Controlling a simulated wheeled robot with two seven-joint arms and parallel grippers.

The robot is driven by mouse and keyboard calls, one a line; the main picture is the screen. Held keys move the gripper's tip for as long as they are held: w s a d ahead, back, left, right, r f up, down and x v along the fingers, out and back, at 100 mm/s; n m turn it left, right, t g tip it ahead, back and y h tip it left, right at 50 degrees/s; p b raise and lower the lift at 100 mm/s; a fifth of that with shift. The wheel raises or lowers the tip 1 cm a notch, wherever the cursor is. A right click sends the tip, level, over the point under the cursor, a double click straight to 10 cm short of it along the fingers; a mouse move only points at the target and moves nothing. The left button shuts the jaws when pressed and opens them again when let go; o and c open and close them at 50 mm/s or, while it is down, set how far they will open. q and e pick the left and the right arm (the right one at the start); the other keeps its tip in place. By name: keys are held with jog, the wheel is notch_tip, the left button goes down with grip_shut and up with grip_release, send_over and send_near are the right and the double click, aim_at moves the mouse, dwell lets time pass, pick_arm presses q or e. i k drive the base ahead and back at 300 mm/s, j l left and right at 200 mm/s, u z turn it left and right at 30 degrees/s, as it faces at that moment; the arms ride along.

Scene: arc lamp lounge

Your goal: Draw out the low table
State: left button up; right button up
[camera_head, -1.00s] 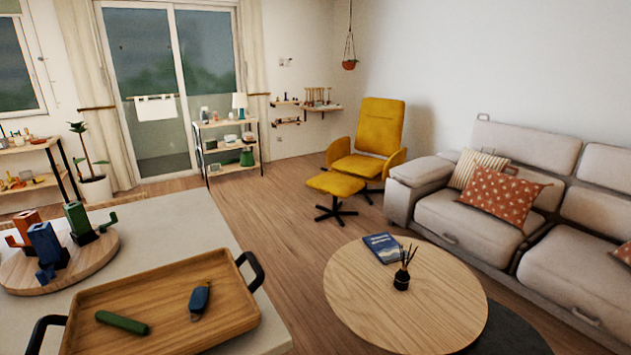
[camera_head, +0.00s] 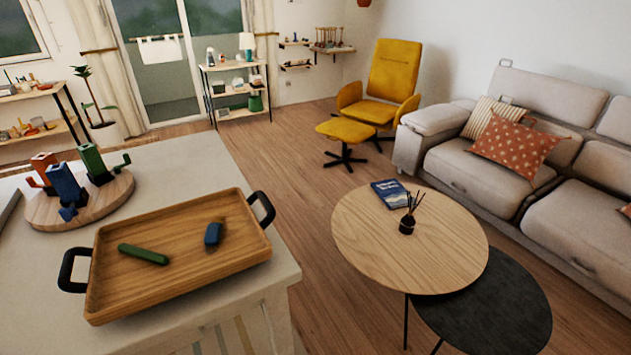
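A round light-wood table (camera_head: 375,245) on thin black legs stands at the lower right of the head view, in front of the sofa. A lower round black table (camera_head: 500,310) sits partly beneath it, showing out to the front right; its far left part is hidden under the wooden top. On the wooden top lie a blue book (camera_head: 390,193) and a dark reed diffuser (camera_head: 407,222). The black top looks bare where it shows. Neither of my grippers is in view.
A counter (camera_head: 215,155) at the left bears a wooden tray (camera_head: 180,290) with black handles, holding a green and a blue item. Wood floor (camera_head: 320,290) is clear between counter and tables. The sofa (camera_head: 480,180) stands close behind the tables; a yellow armchair (camera_head: 392,75) is farther back.

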aim_at(505, 310)
jog(key=z, duration=1.8)
